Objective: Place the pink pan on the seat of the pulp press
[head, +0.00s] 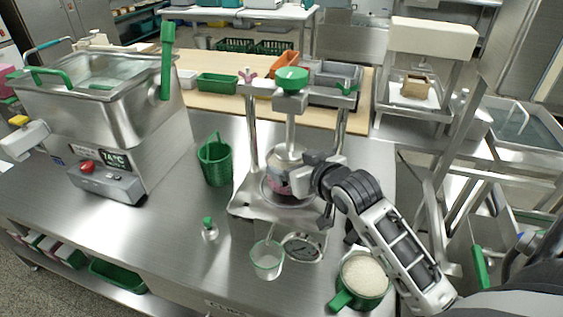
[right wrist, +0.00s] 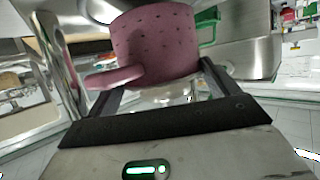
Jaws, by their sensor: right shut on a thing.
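The pulp press (head: 291,115) stands on the steel table, with a green knob on top, a central screw and two side posts. The pink pan (head: 274,186) shows only in part in the head view, low between the posts under the screw and a steel press part. In the right wrist view the pink pan (right wrist: 158,42) is a perforated pink vessel with a handle, between my fingers. My right gripper (head: 300,180) is shut on it, reaching in from the right. The seat under the pan is mostly hidden; whether the pan touches it I cannot tell. My left gripper is not in view.
A green basket (head: 215,162) and a small green-capped bottle (head: 209,230) stand left of the press. A large steel machine (head: 110,100) fills the left.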

